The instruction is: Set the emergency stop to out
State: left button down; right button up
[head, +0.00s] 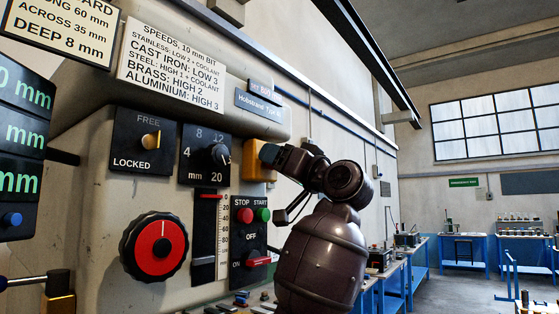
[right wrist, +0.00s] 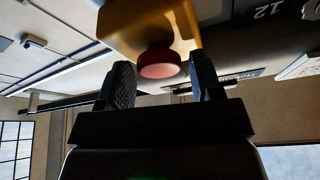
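The emergency stop is a yellow box (head: 251,172) on the right side of the machine's grey head. Its red mushroom button (right wrist: 160,64) shows in the right wrist view, but my right gripper hides it in the head view. My right gripper (head: 270,155) is at the box. In the right wrist view its two dark fingers (right wrist: 162,78) are apart, one on each side of the button, with a gap at the right finger. I cannot tell whether the left finger touches the button. My left gripper is not in view.
Blue benches (head: 462,250) stand far right.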

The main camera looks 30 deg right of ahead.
grip_shut()
jog(key=shift+s+d+f, duration=0.1)
jog(key=shift+s+d, duration=0.2)
jog(key=shift+s, duration=0.35)
jog(key=shift+c, duration=0.6)
grip_release()
jog(key=shift+s, duration=0.1)
jog(key=o, duration=0.4)
jog(key=shift+s+d, duration=0.1)
jog(key=shift+s, duration=0.1)
jog(key=shift+c, duration=0.2)
jog(key=shift+w, duration=0.15)
